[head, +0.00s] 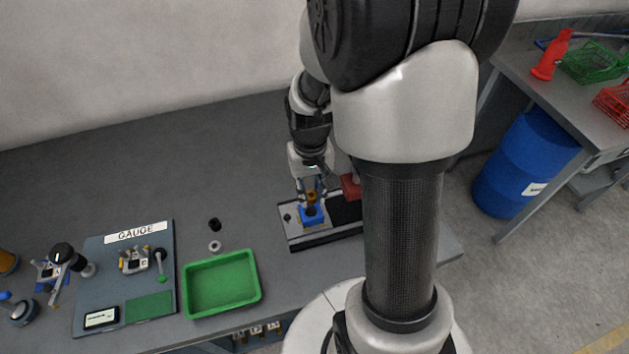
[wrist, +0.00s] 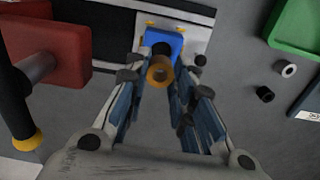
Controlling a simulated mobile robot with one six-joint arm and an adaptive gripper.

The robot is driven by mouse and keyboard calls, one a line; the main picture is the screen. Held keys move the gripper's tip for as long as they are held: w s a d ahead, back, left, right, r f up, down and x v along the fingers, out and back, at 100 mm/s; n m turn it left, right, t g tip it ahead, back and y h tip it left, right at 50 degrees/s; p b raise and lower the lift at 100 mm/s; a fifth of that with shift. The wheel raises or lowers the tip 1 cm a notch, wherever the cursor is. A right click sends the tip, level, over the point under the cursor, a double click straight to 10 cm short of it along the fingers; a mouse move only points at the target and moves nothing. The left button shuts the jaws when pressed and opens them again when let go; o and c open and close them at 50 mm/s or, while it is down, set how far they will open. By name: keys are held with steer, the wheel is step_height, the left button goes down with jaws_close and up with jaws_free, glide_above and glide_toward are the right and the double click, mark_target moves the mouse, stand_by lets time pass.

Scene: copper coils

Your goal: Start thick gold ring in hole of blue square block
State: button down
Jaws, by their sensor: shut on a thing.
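The thick gold ring (wrist: 160,71) is held between the fingertips of my gripper (wrist: 162,82) in the wrist view. It also shows in the head view (head: 311,197), upright above the blue square block. The blue square block (wrist: 171,42) sits on a light plate in a dark fixture; in the head view the block (head: 312,217) lies directly under my gripper (head: 311,190). I cannot tell whether the ring touches the block or has entered the hole.
A red block-like part (wrist: 47,52) stands beside the fixture (head: 327,240). A green tray (head: 221,284), a grey ring (head: 215,246) and a black ring (head: 214,224) lie to the left, with a gauge board (head: 128,240) beyond them. The bench behind is clear.

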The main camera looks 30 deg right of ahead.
steer(key=shift+a+f+b, duration=0.15)
steer(key=shift+f+b, duration=0.65)
steer(key=shift+f, duration=0.15)
steer(key=shift+f+b, duration=0.65)
steer(key=shift+f, duration=0.15)
steer(key=shift+f+b, duration=0.5)
steer(key=shift+f, duration=0.55)
stand_by(1.1)
steer(key=c, duration=1.3)
jaws_free()
steer(key=shift+o, duration=0.5)
steer(key=o, duration=0.4)
